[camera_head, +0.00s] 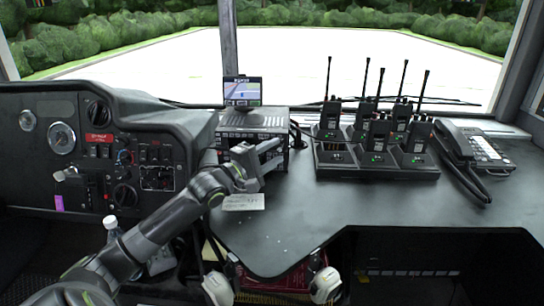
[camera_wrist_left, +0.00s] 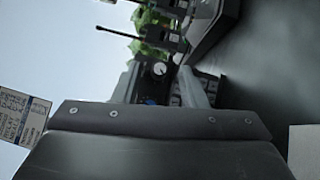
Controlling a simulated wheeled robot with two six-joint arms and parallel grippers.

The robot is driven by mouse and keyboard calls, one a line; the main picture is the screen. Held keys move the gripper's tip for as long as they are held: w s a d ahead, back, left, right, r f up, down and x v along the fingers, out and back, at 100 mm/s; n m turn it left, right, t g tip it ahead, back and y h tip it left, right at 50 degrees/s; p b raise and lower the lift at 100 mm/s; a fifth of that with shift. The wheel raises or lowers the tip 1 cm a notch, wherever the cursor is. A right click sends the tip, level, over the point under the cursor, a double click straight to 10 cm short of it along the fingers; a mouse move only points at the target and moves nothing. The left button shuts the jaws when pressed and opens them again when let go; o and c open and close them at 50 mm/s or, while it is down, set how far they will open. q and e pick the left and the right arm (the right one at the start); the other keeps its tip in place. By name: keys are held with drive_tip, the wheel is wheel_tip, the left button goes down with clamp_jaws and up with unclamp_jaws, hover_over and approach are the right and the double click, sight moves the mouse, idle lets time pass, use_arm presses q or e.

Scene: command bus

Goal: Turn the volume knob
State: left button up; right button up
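A dark radio unit (camera_head: 252,121) with a ribbed top stands on the dashboard, left of centre. My left gripper (camera_head: 275,154) is in front of its face and hides much of it in the head view. In the left wrist view, my left gripper (camera_wrist_left: 160,88) is open, with a finger on each side of a small round pale-faced knob (camera_wrist_left: 159,69) on a panel. I cannot tell whether the fingers touch the knob or whether it is the volume knob. My right gripper is not in view.
A small navigation screen (camera_head: 242,91) stands above the radio unit. Several handheld radios sit in a charger (camera_head: 375,170) to the right, beside a desk phone (camera_head: 455,140). A white card (camera_head: 243,202) lies below my left gripper.

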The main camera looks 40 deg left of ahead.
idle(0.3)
use_arm(q)
clamp_jaws()
idle(0.3)
